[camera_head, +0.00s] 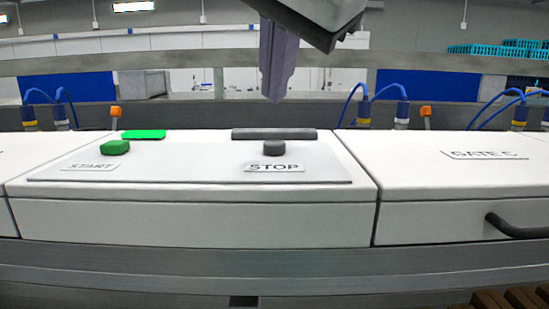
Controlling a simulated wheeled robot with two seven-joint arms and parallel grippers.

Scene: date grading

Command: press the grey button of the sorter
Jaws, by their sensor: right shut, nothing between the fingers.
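The grey button (274,147) is a short dark knob on the white top of the sorter (190,218), behind a label reading STOP (274,167). My right gripper (275,98) comes down from the top of the head view. Its fingers are shut together with nothing between them, and the tips hang above the grey button, apart from it. A green button (115,147) stands at the left, by a label reading START (91,167). My left gripper is not in view.
A dark grey bar (274,134) lies just behind the grey button, and a green bar (144,134) behind the green one. A white box marked GATE C (450,165) with a black handle (515,228) adjoins at the right. Blue cables (362,103) and a rail stand behind.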

